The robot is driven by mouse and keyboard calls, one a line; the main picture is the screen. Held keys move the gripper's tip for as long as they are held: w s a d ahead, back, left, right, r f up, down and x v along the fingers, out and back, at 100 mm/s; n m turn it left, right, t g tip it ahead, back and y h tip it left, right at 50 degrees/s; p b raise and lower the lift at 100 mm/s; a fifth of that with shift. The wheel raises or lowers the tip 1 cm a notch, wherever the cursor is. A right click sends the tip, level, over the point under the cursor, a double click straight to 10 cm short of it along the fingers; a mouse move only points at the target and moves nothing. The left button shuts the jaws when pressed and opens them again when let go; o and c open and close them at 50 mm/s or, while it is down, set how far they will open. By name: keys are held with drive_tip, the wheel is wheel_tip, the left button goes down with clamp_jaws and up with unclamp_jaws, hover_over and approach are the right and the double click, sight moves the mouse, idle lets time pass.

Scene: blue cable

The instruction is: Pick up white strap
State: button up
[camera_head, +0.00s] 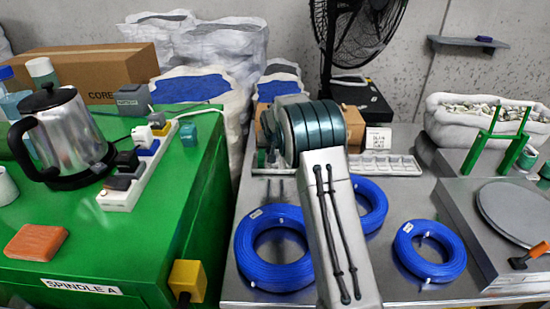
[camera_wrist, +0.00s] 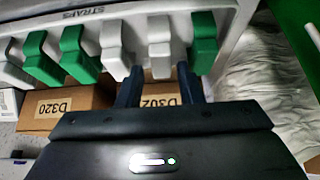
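In the wrist view, a white rack marked STRAPS (camera_wrist: 70,22) holds a row of green and white straps. A white strap (camera_wrist: 160,42) lies ahead of my gripper (camera_wrist: 158,78), between the lines of its two fingers. A second white strap (camera_wrist: 114,45) is just left of it, close to the left fingertip. A green strap (camera_wrist: 205,42) is to the right, close to the right fingertip. My gripper is open, with nothing seen between the fingers. Whether the fingertips touch or flank the white strap is hard to tell. In the head view my arm hides much of the rack area.
Cardboard boxes labelled D320 (camera_wrist: 58,107) and D302 (camera_wrist: 160,102) sit beyond the fingers. In the head view, blue cable coils (camera_head: 272,250) lie on the metal table. A green bench (camera_head: 100,250) with a kettle (camera_head: 62,140) stands left.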

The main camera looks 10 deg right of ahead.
drive_tip(key=shift+w+x, duration=0.2)
drive_tip(key=shift+x, duration=2.75)
drive_tip(key=shift+r, duration=0.1)
drive_tip(key=c, duration=0.7)
